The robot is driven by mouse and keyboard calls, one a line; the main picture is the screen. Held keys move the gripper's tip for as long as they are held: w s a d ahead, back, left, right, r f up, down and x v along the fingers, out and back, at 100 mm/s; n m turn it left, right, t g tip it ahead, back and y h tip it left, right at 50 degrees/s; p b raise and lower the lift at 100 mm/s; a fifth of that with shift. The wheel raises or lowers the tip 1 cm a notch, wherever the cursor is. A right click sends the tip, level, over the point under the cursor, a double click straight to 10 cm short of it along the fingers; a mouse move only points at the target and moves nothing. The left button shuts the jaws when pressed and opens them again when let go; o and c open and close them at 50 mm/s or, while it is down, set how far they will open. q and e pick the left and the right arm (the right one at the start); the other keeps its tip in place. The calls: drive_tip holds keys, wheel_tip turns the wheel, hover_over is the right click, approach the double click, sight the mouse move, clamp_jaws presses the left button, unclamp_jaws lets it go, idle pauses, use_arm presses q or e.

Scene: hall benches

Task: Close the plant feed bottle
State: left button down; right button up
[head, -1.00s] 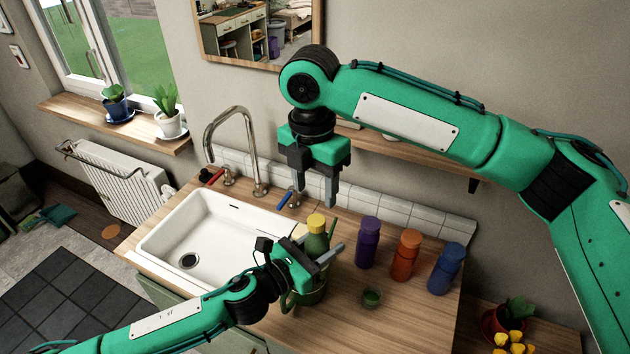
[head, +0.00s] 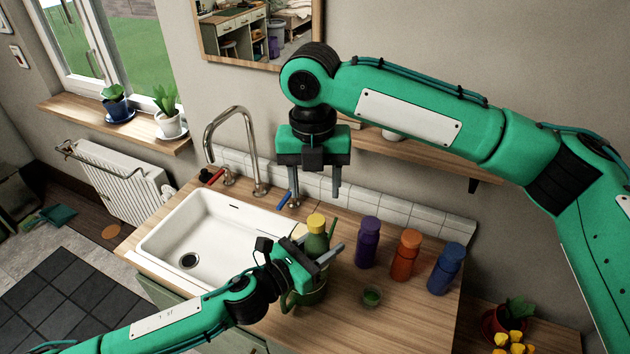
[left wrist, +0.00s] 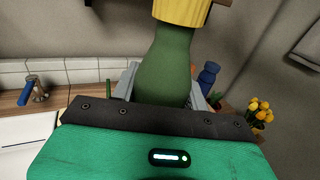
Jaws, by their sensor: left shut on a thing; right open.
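The plant feed bottle is green with a yellow cap on its top; its body (head: 317,243) stands near the sink's right edge. In the left wrist view the green bottle (left wrist: 167,65) fills the middle, its yellow cap (left wrist: 192,10) cut by the top edge. My left gripper (head: 322,252) is shut around the bottle's body, which hides the lower part. The cap sits on the neck; I cannot tell how tight. My right gripper (head: 316,200) is open and empty, pointing down above the cap and apart from it.
A purple bottle (head: 367,245), an orange bottle (head: 406,256) and a blue bottle (head: 446,270) stand to the right. The white sink (head: 188,235) and curved tap (head: 236,120) are left. A shelf (head: 415,158) is behind my right arm.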

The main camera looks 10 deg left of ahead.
sight(316, 220)
drive_tip(key=shift+s+d+f, duration=0.1)
drive_tip(key=shift+f, duration=3.85)
drive_tip(key=c, duration=1)
